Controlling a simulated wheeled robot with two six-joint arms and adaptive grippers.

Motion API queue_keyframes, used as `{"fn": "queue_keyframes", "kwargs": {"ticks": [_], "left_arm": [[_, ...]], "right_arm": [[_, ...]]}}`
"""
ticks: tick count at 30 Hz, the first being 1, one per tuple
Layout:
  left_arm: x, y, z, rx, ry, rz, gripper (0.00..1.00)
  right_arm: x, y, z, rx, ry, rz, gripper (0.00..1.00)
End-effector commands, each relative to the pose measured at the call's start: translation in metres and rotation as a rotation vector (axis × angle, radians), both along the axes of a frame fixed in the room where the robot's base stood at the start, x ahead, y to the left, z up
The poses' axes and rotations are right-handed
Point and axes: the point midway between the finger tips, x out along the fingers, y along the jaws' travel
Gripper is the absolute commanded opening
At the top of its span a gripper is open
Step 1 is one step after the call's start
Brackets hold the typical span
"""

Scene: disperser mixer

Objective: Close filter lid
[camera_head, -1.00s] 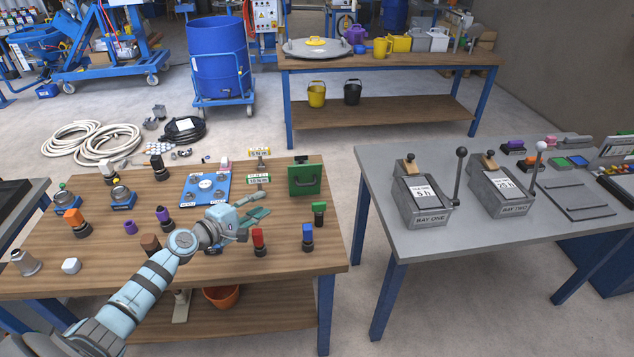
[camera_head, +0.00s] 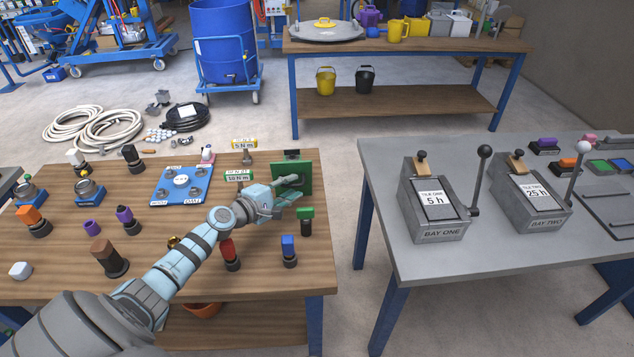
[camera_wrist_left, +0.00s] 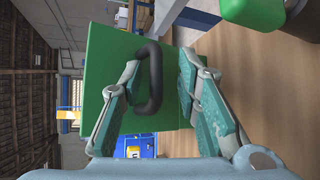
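An upright green panel with a black handle, which looks like the filter lid (camera_head: 304,171), stands at the back right of the wooden table. It also fills the middle of the left wrist view (camera_wrist_left: 103,60). My left gripper (camera_head: 292,186) is right in front of it. In the left wrist view my left gripper (camera_wrist_left: 158,70) has its fingers apart, with the black handle (camera_wrist_left: 154,82) showing between them. I cannot tell whether a finger touches the handle. The gripper hides the lower part of the panel in the head view. My right gripper is not in view.
A green-topped knob (camera_head: 306,218) stands close to the right of my gripper, and a blue-topped one (camera_head: 288,250) nearer. A blue plate (camera_head: 183,185) lies left of the panel. Two grey bay boxes (camera_head: 435,210) stand on the grey table, across a gap.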

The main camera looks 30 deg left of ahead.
Motion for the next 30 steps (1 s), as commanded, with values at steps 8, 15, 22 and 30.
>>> {"fn": "queue_keyframes", "kwargs": {"ticks": [8, 15, 22, 30], "left_arm": [[0.007, -0.005, -0.002, -0.002, 0.000, -0.007, 0.30], [0.009, -0.008, -0.002, -0.002, 0.000, -0.011, 0.01], [0.008, -0.007, -0.002, -0.001, 0.001, -0.010, 0.00], [0.012, -0.010, 0.001, -0.012, 0.012, -0.016, 0.00]], "right_arm": [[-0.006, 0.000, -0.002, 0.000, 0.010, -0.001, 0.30], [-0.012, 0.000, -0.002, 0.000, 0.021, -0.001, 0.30], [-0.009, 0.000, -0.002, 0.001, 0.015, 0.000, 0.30], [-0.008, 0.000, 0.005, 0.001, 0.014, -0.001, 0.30]]}}
